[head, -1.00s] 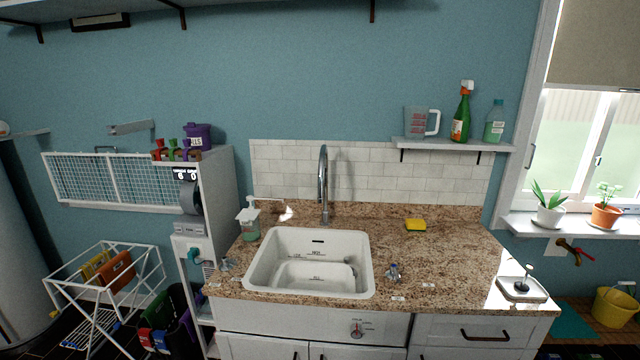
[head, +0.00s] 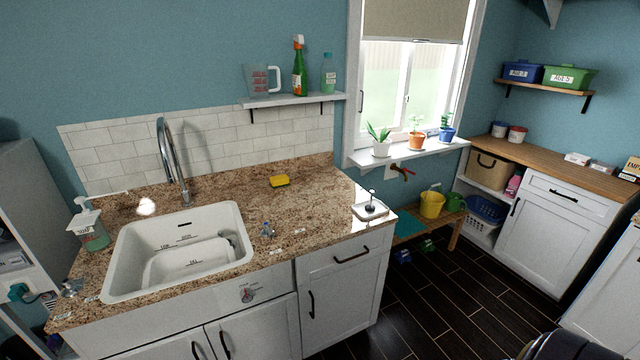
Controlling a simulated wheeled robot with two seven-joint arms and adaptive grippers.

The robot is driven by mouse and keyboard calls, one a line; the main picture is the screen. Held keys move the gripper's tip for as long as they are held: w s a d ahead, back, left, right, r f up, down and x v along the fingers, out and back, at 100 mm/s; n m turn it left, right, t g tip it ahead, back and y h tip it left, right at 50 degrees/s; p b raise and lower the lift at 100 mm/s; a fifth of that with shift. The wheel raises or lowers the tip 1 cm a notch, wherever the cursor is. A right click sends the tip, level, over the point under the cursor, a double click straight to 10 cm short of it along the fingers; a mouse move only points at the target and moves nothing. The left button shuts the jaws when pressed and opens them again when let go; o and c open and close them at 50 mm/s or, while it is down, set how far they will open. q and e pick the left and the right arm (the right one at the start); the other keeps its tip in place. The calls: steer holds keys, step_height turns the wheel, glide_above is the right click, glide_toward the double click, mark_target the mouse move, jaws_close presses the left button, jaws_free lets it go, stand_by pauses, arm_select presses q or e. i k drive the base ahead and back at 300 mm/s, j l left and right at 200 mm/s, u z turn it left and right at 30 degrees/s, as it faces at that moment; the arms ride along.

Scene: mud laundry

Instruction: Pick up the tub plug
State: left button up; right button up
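A small dark plug with an upright stem (head: 370,205) stands on a white square dish (head: 381,212) at the right end of the granite counter. It looks like the tub plug.
The counter (head: 318,200) is clear between the dish and the yellow sponge (head: 279,181). A curved faucet (head: 165,150) rises behind the sink. A yellow bucket (head: 432,205) stands right of the counter. Dark floor (head: 440,290) is open at the right.

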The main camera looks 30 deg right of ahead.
mark_target(369, 207)
steer(key=z, duration=1.4)
steer(key=i+l, duration=0.25)
steer(key=l, duration=0.15)
